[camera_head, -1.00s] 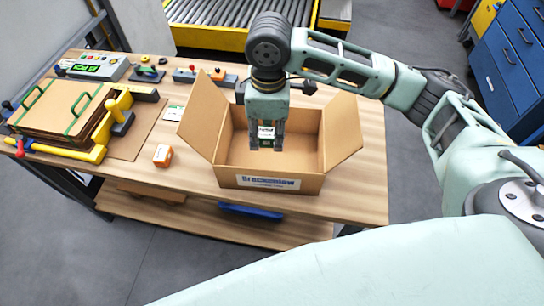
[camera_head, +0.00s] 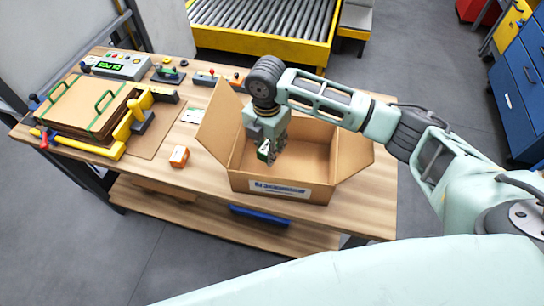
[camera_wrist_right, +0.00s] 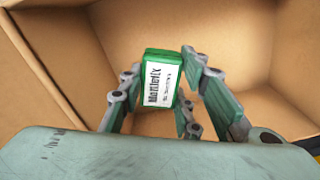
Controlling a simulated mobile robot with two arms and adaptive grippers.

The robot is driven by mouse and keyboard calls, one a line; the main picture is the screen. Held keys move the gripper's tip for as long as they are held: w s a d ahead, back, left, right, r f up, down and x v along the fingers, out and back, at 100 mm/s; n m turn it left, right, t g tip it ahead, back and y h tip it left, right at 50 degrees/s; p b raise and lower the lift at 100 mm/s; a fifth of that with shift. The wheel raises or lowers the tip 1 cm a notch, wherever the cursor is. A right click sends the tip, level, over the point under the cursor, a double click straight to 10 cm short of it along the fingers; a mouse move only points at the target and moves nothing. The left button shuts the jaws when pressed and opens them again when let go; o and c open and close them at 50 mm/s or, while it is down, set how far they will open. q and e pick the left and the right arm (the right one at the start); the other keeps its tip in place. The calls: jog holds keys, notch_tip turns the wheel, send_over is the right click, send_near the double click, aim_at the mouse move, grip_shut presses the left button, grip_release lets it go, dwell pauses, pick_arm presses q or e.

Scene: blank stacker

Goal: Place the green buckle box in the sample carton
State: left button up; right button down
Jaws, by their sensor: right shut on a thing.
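The green buckle box (camera_wrist_right: 162,78) has a white label and sits between the fingers of my right gripper (camera_wrist_right: 165,92) in the right wrist view. My right gripper (camera_head: 268,152) is shut on it and points down into the open sample carton (camera_head: 290,196). In the head view the green box (camera_head: 264,150) shows small at the fingertips, tilted, inside the carton's opening. In the wrist view the carton's brown walls (camera_wrist_right: 240,30) surround the box. Whether the box touches the carton floor is hard to tell. My left gripper is not in view.
An orange-and-white box (camera_head: 179,156) lies on the wooden table (camera_head: 215,185) left of the carton. A yellow-framed fixture with a brown board (camera_head: 85,105) and a control box (camera_head: 120,65) stand further left. The carton's flaps (camera_head: 220,115) spread outward.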

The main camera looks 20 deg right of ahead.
notch_tip(320, 180, down, 4)
jog(key=shift+f+p, duration=0.25)
jog(key=shift+p, duration=0.15)
jog(key=shift+f, duration=0.25)
jog(key=shift+f, duration=0.1)
jog(key=c, duration=1.3)
grip_release()
jog(key=shift+f, duration=0.1)
jog(key=shift+r, duration=0.3)
notch_tip(320, 180, up, 12)
jog(key=shift+f+b, duration=0.1)
jog(key=shift+b, duration=0.75)
